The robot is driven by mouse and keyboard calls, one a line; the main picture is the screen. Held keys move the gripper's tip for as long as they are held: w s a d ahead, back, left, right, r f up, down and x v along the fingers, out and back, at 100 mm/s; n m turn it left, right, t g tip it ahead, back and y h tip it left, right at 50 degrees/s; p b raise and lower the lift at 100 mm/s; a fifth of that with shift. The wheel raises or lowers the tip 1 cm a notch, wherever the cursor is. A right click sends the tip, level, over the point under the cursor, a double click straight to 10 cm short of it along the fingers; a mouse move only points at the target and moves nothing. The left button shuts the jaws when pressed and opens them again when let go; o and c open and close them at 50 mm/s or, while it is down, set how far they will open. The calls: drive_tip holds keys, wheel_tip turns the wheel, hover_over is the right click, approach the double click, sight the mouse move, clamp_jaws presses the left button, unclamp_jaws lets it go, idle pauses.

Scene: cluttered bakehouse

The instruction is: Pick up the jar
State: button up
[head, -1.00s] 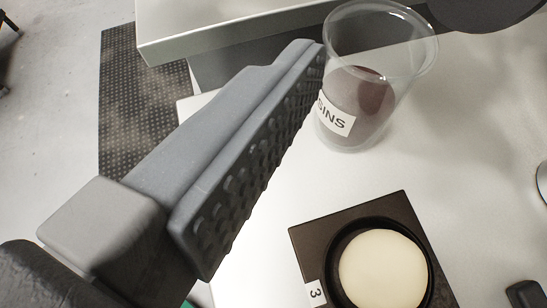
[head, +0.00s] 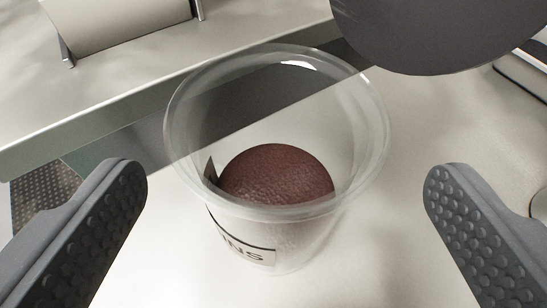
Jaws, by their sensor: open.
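The jar (head: 335,215) is a clear, open-topped tub in the middle of the head view, standing on a pale surface. It holds a dark brown, rounded mass (head: 277,175). A white label (head: 245,250) ending in "INS" is on its near side, partly cut from sight. My gripper (head: 285,190) is open, with one dark studded finger on each side of the jar. Both fingers look apart from the jar, with more room on the right than on the left.
A dark round object (head: 435,30) overhangs the back right. The pale worktop (head: 385,260) is clear around the jar. A dark patterned mat (head: 40,195) lies on the floor at left.

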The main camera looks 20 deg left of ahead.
sight(277, 108)
drive_tip(key=shift+b+x, duration=0.35)
drive_tip(key=shift+x, duration=2.25)
drive_tip(key=shift+a+r, duration=0.15)
drive_tip(key=c, duration=1.2)
